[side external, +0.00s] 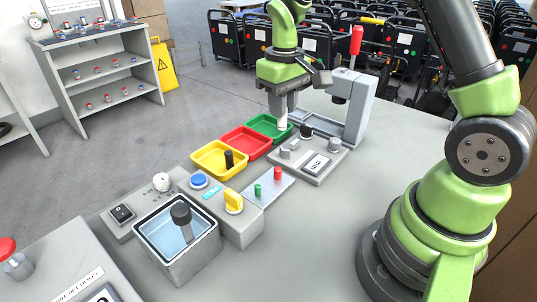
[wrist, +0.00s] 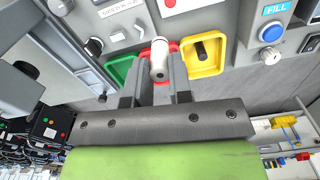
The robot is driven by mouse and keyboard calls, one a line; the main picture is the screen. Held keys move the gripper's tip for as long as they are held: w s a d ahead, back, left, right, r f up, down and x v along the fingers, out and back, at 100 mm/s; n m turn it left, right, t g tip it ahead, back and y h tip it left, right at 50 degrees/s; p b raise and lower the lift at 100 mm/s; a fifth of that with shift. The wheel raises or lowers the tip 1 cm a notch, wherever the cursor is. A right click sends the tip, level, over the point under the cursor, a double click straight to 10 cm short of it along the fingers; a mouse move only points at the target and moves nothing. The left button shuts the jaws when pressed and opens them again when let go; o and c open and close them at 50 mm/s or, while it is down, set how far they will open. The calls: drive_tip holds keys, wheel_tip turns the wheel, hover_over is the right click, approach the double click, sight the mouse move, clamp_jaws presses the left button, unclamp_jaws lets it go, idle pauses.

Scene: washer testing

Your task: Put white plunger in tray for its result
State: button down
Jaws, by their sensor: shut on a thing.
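My gripper (side external: 282,112) points down and is shut on a white plunger (side external: 283,125). In the wrist view the plunger (wrist: 159,62) sits between the two fingers (wrist: 157,84). In the side view it appears at the near right edge of the green tray (side external: 260,120); I cannot tell its exact height. The red tray (side external: 232,137) is beside the green one. The yellow tray (side external: 205,162) is at the left end of the row and holds a black plunger (side external: 229,159). In the wrist view the held plunger hides much of the red tray.
A grey tester with a display (side external: 317,166) stands right of the trays. Behind it is a press with a red handle (side external: 356,40). A plate with green and red pegs (side external: 268,188), a yellow knob (side external: 233,200) and a water tank (side external: 178,245) stand nearer. The right tabletop is clear.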

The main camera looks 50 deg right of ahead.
drive_tip(key=s+a+n, duration=0.1)
drive_tip(key=s+a, duration=0.4)
drive_tip(key=a, duration=0.1)
drive_tip(key=shift+m, duration=0.9)
drive_tip(key=shift+s+a+f, duration=0.1)
drive_tip(key=shift+a+f, duration=0.4)
drive_tip(key=shift+f, duration=1.7)
drive_tip(key=shift+s+a+f, duration=0.15)
drive_tip(key=shift+a+f, duration=0.3)
drive_tip(key=shift+f, duration=1.8)
drive_tip(key=shift+s+a+f, duration=0.1)
drive_tip(key=shift+a+f, duration=0.4)
drive_tip(key=shift+f, duration=1.7)
drive_tip(key=c, duration=1)
unclamp_jaws()
drive_tip(key=shift+f, duration=0.1)
drive_tip(key=shift+c, duration=0.2)
